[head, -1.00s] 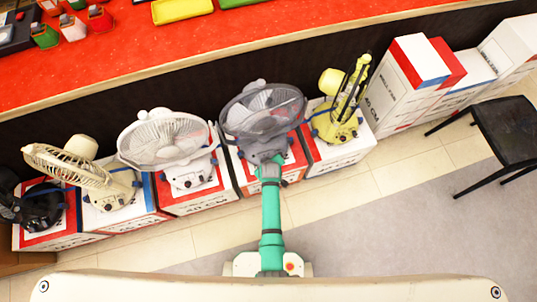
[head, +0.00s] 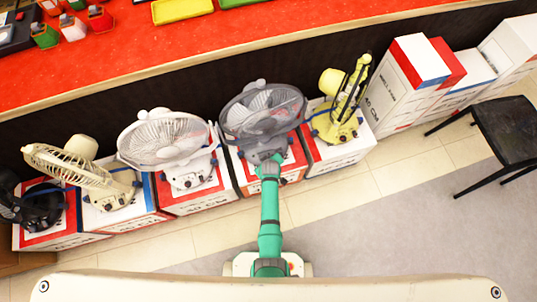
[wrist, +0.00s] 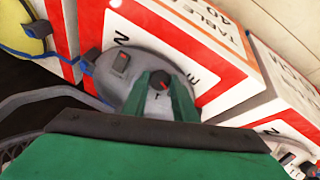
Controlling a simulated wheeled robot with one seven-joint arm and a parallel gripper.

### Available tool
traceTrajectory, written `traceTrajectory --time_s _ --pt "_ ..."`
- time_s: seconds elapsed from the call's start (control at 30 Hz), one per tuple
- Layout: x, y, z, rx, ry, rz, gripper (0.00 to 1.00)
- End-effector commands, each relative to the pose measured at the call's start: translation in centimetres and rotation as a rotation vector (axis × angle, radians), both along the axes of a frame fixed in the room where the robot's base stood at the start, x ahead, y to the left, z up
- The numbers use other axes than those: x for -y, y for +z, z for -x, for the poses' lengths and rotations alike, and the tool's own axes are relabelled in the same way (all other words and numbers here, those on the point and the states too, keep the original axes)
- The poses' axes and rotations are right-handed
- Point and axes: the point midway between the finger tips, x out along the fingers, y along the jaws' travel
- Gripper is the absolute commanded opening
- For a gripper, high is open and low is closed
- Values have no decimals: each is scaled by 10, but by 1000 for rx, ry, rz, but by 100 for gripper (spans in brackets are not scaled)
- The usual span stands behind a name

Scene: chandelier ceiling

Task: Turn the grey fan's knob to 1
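The grey fan (head: 262,112) stands on a red and white box between a white fan and a yellow fan. Its round grey base (wrist: 125,85) fills the middle of the wrist view, with a small switch on it. The fan's knob (wrist: 160,80) is dark with a red mark. My gripper (wrist: 161,78) has its two green fingers apart, one on each side of the knob. I cannot tell whether they touch it. In the head view my gripper (head: 268,162) is at the front of the fan base, and the knob is hidden there.
A white fan (head: 165,140) stands close on the left and a yellow fan (head: 340,115) on the right. White boxes (head: 400,85) and a black chair (head: 512,130) are farther right. A red counter (head: 200,45) runs behind. The floor in front is clear.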

Motion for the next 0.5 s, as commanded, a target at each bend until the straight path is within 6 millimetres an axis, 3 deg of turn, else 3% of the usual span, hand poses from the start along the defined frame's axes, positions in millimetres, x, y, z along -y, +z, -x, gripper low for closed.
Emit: traceTrajectory --time_s 0.5 --pt "3 0 -1 -34 -123 -103 3"
